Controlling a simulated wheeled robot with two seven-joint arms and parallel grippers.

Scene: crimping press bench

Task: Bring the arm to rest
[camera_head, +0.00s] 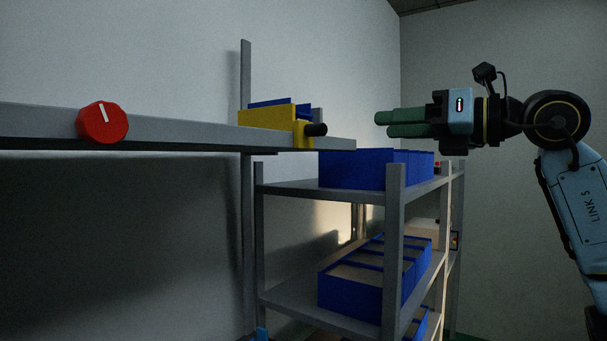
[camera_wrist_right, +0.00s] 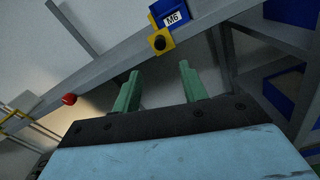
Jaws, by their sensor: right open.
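My right gripper (camera_head: 380,124) is raised at the right of the head view, with its green fingers pointing left toward the bench end. In the right wrist view its two green fingers (camera_wrist_right: 158,80) stand apart with nothing between them, so it is open and empty. It is apart from the bench and the bins in the head view. My right arm comes in from the right edge. My left gripper does not show; a small blue part at the bottom of the head view is too little to identify.
A grey bench edge (camera_head: 200,131) carries a red knob (camera_head: 102,122) and a yellow block with a black knob (camera_head: 270,117). A grey shelf rack (camera_head: 394,230) with blue bins (camera_head: 352,169) stands below the gripper. Open air surrounds the gripper.

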